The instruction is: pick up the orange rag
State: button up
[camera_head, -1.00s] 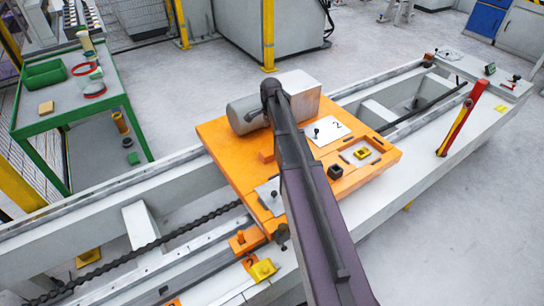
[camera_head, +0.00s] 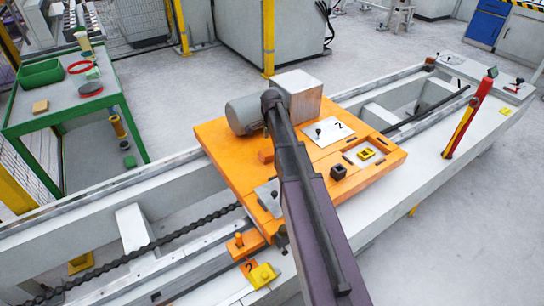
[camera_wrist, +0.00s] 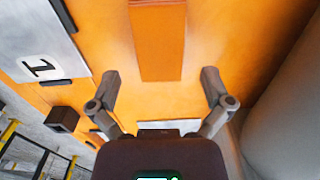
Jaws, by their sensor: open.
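I cannot pick out an orange rag for certain in either view. In the wrist view, a flat-sided orange block (camera_wrist: 157,42) stands out from the orange plate, straight ahead of my gripper (camera_wrist: 161,80). My gripper is open, with its two fingers spread apart and nothing between them. In the head view, a small orange block (camera_head: 266,155) sits on the orange plate (camera_head: 222,138) beside my arm. My gripper is hidden in the head view.
A grey cylinder (camera_head: 243,115) and a grey box (camera_head: 298,95) stand on the plate. The grey cylinder also shows close at right in the wrist view (camera_wrist: 285,125). A green-framed table (camera_head: 70,98) stands at left, and a red-yellow post (camera_head: 468,118) at right.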

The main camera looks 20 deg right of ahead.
aim_at(272, 150)
jog(key=shift+f, duration=0.1)
dwell(0.3)
jog(key=shift+f+b, duration=2.55)
jog(key=shift+b, duration=0.05)
jog(key=shift+c, duration=0.2)
jog(key=c, duration=0.9)
